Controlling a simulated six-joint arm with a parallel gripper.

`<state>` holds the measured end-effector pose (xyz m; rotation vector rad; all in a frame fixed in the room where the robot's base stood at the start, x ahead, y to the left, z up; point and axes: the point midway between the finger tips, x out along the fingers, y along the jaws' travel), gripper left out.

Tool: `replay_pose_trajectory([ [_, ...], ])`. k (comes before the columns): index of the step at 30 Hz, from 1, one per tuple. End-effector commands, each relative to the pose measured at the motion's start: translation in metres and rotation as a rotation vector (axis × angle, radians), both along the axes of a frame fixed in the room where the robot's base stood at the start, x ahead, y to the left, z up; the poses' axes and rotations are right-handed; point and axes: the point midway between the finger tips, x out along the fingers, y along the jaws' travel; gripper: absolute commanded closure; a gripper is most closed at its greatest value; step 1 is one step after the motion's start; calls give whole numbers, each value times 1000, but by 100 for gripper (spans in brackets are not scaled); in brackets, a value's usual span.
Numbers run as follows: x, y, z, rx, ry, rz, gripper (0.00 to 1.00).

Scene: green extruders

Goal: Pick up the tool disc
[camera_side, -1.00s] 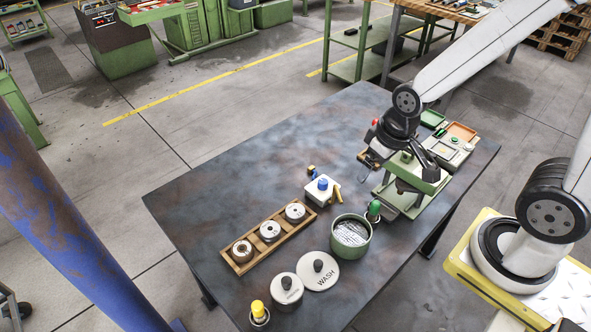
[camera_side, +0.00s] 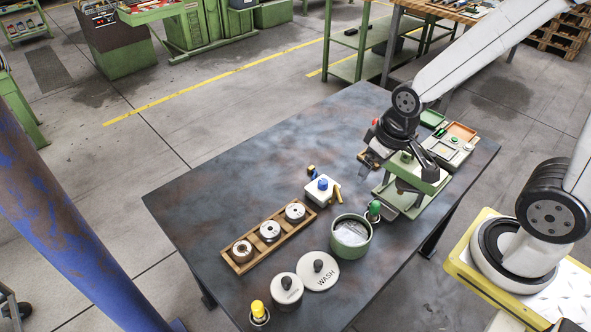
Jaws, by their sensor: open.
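Three round metal discs sit in a row in a wooden rack (camera_side: 256,251): a left disc (camera_side: 242,250), a middle disc (camera_side: 270,231) and a right disc (camera_side: 295,212). Each has a dark centre. I cannot tell which one is the tool disc. My gripper (camera_side: 368,162) is open, well above and to the right of the rack in the picture, beside a green press-like device (camera_side: 424,184). Its fingers are small here and partly merge with the dark arm end. I see no disc between them.
Between gripper and rack stand a white box with a blue knob (camera_side: 321,190) and a green pot (camera_side: 351,250). A lid marked WASH (camera_side: 318,278), a smaller lid (camera_side: 286,293) and a yellow-capped bottle (camera_side: 258,313) lie nearer. The table's left and back are clear.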

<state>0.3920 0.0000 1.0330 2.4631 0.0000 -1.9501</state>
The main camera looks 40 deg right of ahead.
Motion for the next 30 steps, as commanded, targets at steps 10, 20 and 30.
replay_pose_trajectory([
  [10, 7, 4, -1, -8, 5, 46, 0],
  [20, 57, 32, -13, -67, 44, 397, 0],
  [30, 118, 85, -47, -139, 89, 916, 0],
])
